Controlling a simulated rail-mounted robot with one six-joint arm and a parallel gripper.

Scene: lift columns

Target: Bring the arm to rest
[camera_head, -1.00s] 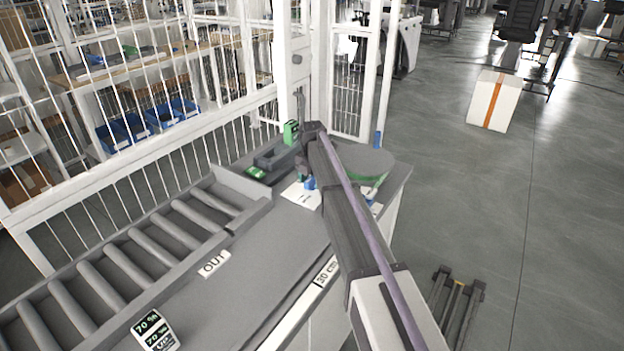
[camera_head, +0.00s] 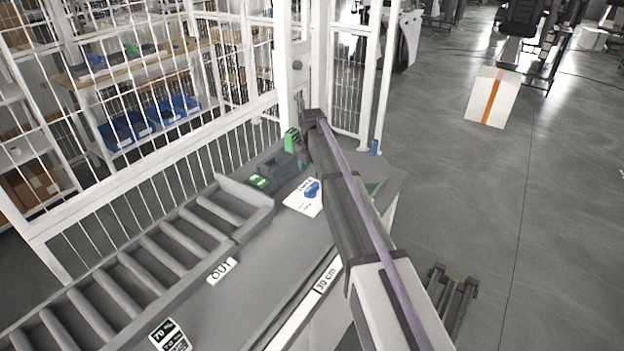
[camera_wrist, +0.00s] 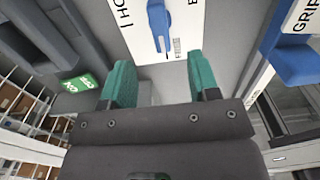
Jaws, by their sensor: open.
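My arm (camera_head: 352,205) reaches from the lower right over the far end of the grey bench (camera_head: 262,270). In the wrist view my gripper (camera_wrist: 160,82) shows two green fingers set apart, with nothing between them. Beyond the fingers is a white printed sheet (camera_wrist: 178,28) with a blue object (camera_wrist: 159,26) on it. The sheet (camera_head: 303,200) and the blue object (camera_head: 312,190) also show in the head view, left of my arm. The gripper's fingers are mostly hidden behind the arm there.
A roller conveyor (camera_head: 165,255) runs along the bench's left side. A white fence post (camera_head: 290,70) and mesh stand close behind the arm's end. A green box (camera_head: 291,141) is near the post. The floor to the right is open, with a white carton (camera_head: 492,97) farther off.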

